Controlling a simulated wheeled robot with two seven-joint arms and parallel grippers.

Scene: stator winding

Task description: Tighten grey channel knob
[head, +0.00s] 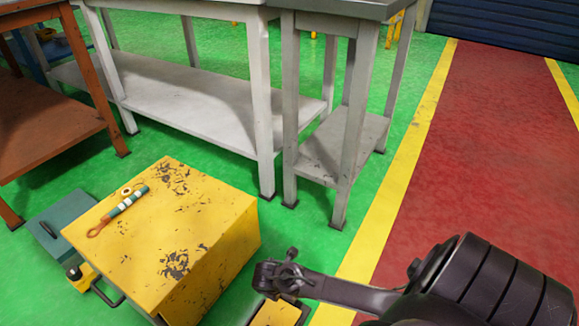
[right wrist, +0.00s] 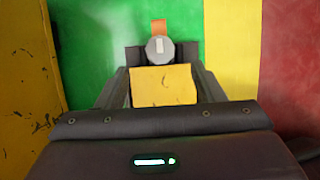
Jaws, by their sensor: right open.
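In the right wrist view a grey round knob (right wrist: 158,50) with a pale mark on its face sits between the fingertips of my right gripper (right wrist: 160,55). The gripper is open, with one dark finger on each side of the knob; whether they touch it I cannot tell. A worn yellow block (right wrist: 164,86) lies nearer the palm, between the fingers, and a small orange piece (right wrist: 159,27) shows beyond the knob. In the head view my right gripper (head: 279,279) is low, right of a yellow cabinet; the knob is not clearly distinguishable there. My left gripper is not in view.
The worn yellow cabinet (head: 170,230) carries a striped tool (head: 124,207) and a small ring. A teal box (head: 60,230) stands at its left. Grey tables (head: 200,95) and an orange bench (head: 60,135) stand behind. Green floor lies around, with a yellow-edged red lane (head: 470,150) at right.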

